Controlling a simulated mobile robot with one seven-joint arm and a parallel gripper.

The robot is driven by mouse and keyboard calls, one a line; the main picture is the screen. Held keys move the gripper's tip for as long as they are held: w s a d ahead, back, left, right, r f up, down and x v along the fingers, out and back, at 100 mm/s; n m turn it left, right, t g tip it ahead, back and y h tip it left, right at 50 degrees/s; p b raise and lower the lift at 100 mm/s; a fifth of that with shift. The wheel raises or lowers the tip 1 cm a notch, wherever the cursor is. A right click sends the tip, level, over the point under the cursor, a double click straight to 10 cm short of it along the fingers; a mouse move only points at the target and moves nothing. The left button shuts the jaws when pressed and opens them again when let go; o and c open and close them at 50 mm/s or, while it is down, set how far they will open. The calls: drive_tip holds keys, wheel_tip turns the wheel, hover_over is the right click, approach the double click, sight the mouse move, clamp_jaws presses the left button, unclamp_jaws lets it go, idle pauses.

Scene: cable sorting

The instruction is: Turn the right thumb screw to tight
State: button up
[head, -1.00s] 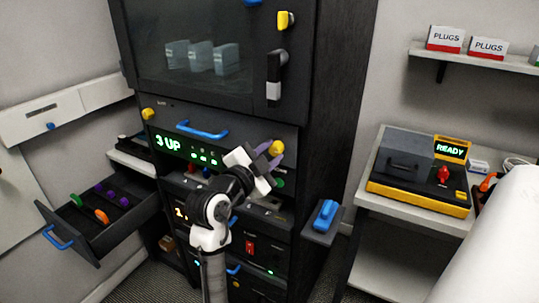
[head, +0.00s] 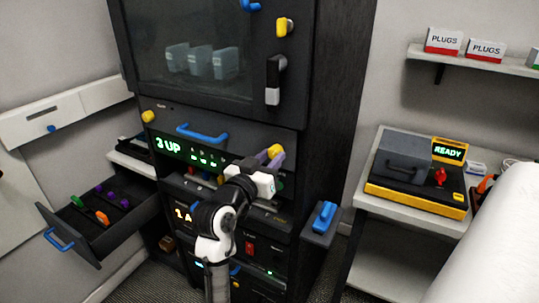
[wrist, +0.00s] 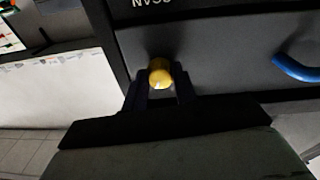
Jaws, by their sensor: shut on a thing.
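The right thumb screw (head: 275,151) is a yellow knob at the right end of the dark rack panel with the blue handle. My gripper (head: 271,159) reaches it from the front. In the wrist view the yellow screw (wrist: 160,74) sits between the two dark fingers (wrist: 161,88), which are shut on it. The fingers hide its sides. The left thumb screw (head: 148,116), also yellow, is at the panel's other end. I cannot tell from the frames how tight either screw is.
The blue panel handle (head: 202,132) lies left of my gripper. Above is the glass cabinet door with a black-and-white latch (head: 273,80). An open drawer (head: 98,254) juts out at left. A small shelf with a blue object (head: 324,217) stands at right.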

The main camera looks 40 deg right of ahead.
drive_tip(key=n+p, duration=0.3)
drive_tip(key=n, duration=0.3)
drive_tip(key=shift+s, duration=0.1)
drive_tip(key=shift+t, duration=0.3)
drive_tip(key=o, duration=1)
drive_tip(key=b+v, duration=0.4)
drive_tip(key=v, duration=0.9)
drive_tip(key=shift+s+a+r, duration=0.1)
drive_tip(key=shift+s+a, duration=0.05)
drive_tip(key=shift+a, duration=0.2)
